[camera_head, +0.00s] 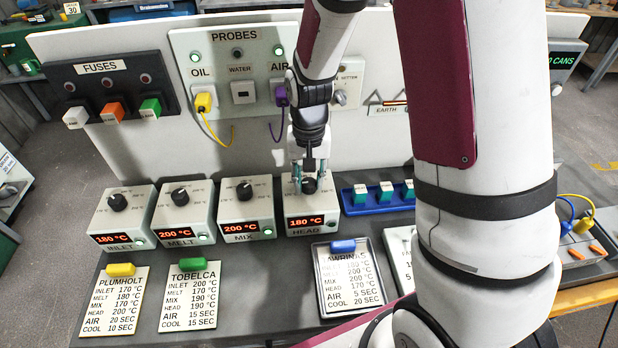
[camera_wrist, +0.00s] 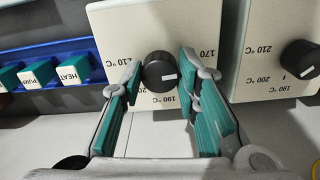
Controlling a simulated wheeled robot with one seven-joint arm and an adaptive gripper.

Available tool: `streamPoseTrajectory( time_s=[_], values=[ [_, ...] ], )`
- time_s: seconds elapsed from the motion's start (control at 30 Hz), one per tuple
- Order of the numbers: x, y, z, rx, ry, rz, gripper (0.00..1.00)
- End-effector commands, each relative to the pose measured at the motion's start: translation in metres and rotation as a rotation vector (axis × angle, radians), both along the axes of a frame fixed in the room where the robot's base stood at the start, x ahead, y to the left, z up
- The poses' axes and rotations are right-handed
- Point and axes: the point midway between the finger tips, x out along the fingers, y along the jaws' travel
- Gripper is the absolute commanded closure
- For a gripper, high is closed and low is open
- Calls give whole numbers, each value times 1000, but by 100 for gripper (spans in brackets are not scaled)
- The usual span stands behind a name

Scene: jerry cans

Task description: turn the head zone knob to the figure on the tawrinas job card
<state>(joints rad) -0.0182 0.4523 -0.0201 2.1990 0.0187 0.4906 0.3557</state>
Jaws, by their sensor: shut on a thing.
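The head zone box (camera_head: 313,207) has a black knob (camera_head: 309,186) on top, and its lit display reads 180 °C. My gripper (camera_head: 310,172) is over this box, pointing down, its teal-padded fingers shut on the knob. In the wrist view the knob (camera_wrist: 160,71) sits between the fingertips (camera_wrist: 160,78). Its white mark points to the lower right, and 210, 190 and 170 °C show around it upside down. The Tawrinas job card (camera_head: 350,281) lies in a grey tray under a blue clip. Its HEAD line appears to read 170 °C; the clip hides part of the title.
Inlet, melt and mix boxes (camera_head: 246,211) stand in a row to the left, reading 180, 200 and 200 °C. Plumholt (camera_head: 113,303) and Tobelca cards (camera_head: 188,300) lie in front. My arm hides the right side.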

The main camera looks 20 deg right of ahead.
Motion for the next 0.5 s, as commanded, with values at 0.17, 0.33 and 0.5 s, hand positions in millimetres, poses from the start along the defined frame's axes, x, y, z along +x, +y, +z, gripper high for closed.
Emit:
streamPoseTrajectory(
  time_s=[0.17,0.33,0.5],
  values=[
    [0,0,0,0,-1,67,99],
    [0,0,0,0,-1,97,99],
    [0,0,0,0,-1,106,99]
  ],
)
